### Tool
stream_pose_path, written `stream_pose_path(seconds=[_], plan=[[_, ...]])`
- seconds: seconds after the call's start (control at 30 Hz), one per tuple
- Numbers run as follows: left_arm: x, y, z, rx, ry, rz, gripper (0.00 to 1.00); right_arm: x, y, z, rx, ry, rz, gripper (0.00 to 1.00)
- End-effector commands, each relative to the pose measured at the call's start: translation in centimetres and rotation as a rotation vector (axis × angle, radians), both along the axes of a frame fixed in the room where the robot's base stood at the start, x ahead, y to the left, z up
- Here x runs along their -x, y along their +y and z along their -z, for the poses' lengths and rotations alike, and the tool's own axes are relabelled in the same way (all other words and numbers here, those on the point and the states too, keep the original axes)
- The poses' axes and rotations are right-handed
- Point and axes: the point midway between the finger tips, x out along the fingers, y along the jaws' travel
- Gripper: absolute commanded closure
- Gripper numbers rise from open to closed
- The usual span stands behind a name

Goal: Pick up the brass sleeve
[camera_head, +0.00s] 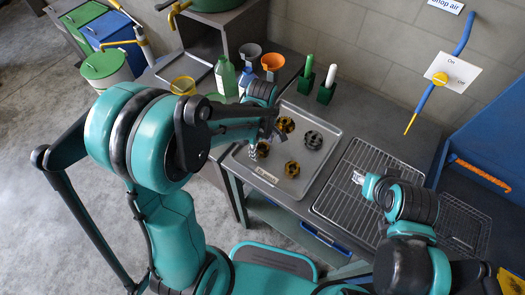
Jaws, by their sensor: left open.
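A grey metal tray (325,125) on the workbench holds several small round parts. A brass-coloured ring-like part (285,124) lies near its back, and a brass gear-like part (292,169) lies nearer the front. A third brass-coloured part (263,149) lies at the tray's left, partly hidden by my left gripper. I cannot tell for sure which one is the brass sleeve. My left gripper (260,144) is open over the left part of the tray, close to that third part. My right gripper (358,178) is over the wire rack, small in view, its jaws unclear.
A dark toothed part (313,140) also lies on the tray. A wire rack (345,205) is right of the tray. Behind it stand green holders (326,93), funnels (272,61) and a green bottle (225,76). A blue panel (490,130) rises at the right.

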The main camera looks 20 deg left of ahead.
Motion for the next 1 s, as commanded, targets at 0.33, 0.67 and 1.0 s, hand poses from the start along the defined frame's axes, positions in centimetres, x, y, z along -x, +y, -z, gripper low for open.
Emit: stream_pose_path(seconds=[0.33,0.67,1.0], plan=[[0.0,0.0,0.7,0.0,0.0,0.001,0.53,0.0,0.0,0.2,0.0,0.0,0.0,0.6],[0.0,0.0,0.7,0.0,0.0,0.001,0.99,0.0,0.0,0.2,0.0,0.0,0.0,0.6],[0.0,0.0,-1.1,0.0,0.0,0.001,1.0,0.0,0.0,-0.6,0.0,0.0,0.0,0.6]])
